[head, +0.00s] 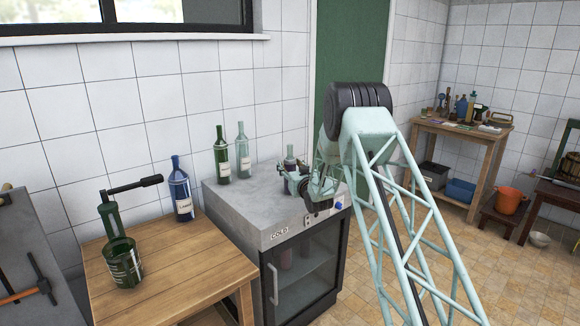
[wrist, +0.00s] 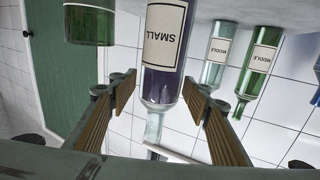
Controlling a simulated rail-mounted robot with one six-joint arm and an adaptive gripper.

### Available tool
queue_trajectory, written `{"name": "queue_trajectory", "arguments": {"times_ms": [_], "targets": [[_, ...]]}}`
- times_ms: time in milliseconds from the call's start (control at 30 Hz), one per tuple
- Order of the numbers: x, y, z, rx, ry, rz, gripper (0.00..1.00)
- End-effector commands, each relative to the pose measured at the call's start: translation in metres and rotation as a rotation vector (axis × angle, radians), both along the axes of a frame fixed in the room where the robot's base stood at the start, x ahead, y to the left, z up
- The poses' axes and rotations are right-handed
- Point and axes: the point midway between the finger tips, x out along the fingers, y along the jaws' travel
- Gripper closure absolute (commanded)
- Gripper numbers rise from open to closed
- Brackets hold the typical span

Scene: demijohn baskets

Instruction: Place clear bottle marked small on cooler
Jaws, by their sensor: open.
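A clear bottle marked SMALL (wrist: 163,40), with dark purple contents, shows in the upside-down wrist view. In the head view this bottle (head: 290,157) stands upright on the grey top of the cooler (head: 255,205), partly hidden by my gripper. The cooler is marked COLD and has a glass door. My gripper (head: 296,180) is at the bottle, over the cooler's right part. In the wrist view my gripper (wrist: 160,88) is open, with one finger on each side of the bottle and visible gaps between.
A green bottle (head: 222,156) and a clear bottle (head: 243,152), both marked MIDDLE, stand at the cooler's back. Another green bottle (wrist: 90,22) stands near the SMALL one. A blue bottle (head: 180,190) and a green bottle with a black-handled tool (head: 120,250) stand on the wooden table (head: 180,275).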

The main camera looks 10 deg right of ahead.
Motion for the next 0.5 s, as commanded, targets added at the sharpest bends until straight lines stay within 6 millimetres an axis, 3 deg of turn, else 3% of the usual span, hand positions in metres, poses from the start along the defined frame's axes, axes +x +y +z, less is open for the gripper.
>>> {"name": "queue_trajectory", "arguments": {"times_ms": [367,500], "targets": [[0.0,0.0,0.003,0.0,0.0,0.0,0.56],[-0.011,-0.002,0.002,0.0,0.001,0.0,0.56]]}}
